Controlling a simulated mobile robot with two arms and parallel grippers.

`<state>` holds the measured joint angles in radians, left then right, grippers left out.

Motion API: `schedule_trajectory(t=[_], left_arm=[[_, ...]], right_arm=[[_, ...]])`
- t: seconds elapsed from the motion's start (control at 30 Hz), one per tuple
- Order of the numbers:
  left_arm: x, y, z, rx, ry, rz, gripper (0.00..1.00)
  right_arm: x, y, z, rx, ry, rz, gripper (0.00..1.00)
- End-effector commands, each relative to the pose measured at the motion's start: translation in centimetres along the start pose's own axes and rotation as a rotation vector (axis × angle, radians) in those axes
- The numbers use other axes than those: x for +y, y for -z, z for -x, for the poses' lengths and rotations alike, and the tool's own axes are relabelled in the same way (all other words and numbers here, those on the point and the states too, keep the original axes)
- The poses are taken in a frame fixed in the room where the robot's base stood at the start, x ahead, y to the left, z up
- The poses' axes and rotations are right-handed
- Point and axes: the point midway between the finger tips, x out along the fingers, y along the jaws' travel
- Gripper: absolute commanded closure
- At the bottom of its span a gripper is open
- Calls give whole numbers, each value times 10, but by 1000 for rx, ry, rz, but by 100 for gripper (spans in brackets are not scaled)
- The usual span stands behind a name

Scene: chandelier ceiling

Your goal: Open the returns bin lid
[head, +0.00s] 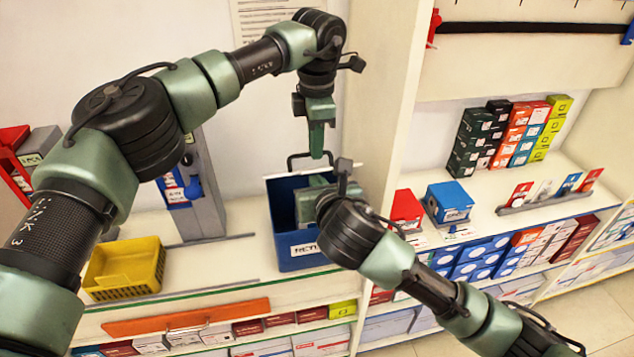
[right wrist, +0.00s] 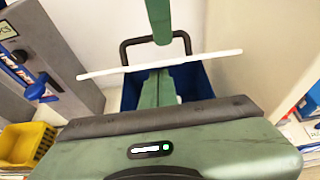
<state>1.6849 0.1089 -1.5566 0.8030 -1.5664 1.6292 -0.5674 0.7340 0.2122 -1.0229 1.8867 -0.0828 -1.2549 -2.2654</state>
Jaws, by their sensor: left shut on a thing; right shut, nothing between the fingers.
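The blue returns bin (head: 284,240) stands on the counter, its white label partly covered by my right gripper. Its thin white lid (head: 346,165) is raised off the opening and seen nearly edge-on; the dark blue inside shows. It also shows as a white strip in the right wrist view (right wrist: 205,57). My left gripper (head: 317,152) points down and is shut on the lid's black handle (head: 291,161). My right gripper (head: 308,198) is shut and empty, reaching over the bin opening; its fingers (right wrist: 158,88) lie on the near side of the lid strip.
A yellow basket (head: 125,268) and a grey stand (head: 201,205) are left of the bin. A cream upright panel (head: 385,100) is close on the right. Red (head: 405,208) and blue boxes (head: 449,200) stand beyond it. An orange strip (head: 187,318) runs along the shelf front.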

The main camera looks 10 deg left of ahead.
Motion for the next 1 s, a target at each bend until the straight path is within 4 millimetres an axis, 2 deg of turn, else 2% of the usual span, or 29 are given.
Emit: schedule_trajectory(t=[0.03, 0.13, 0.3, 0.57, 0.6, 0.63, 0.9, 1.0], left_arm=[[4, 4, -6, 8, -5, 10, 100], [4, 4, -6, 8, -5, 10, 100], [3, 4, -6, 9, -2, 9, 100], [-1, 2, -6, 10, 6, 3, 100], [-1, 2, -6, 10, 7, 2, 80], [-2, 2, -6, 9, 7, 1, 72], [-3, 0, -4, 7, 8, -2, 69], [-3, 0, 2, 6, 7, -3, 69]], right_arm=[[0, 1, 0, 0, 0, 0, 100], [0, -4, -1, -2, 0, 0, 100], [-1, -21, -5, -6, 2, 2, 100], [-2, -25, -5, -13, 3, -1, 100], [-2, -25, -5, -14, 4, -1, 100], [-2, -26, -5, -15, 3, -2, 100], [-2, -26, -4, -16, 2, -2, 100], [-2, -27, -4, -17, 2, -2, 100]])
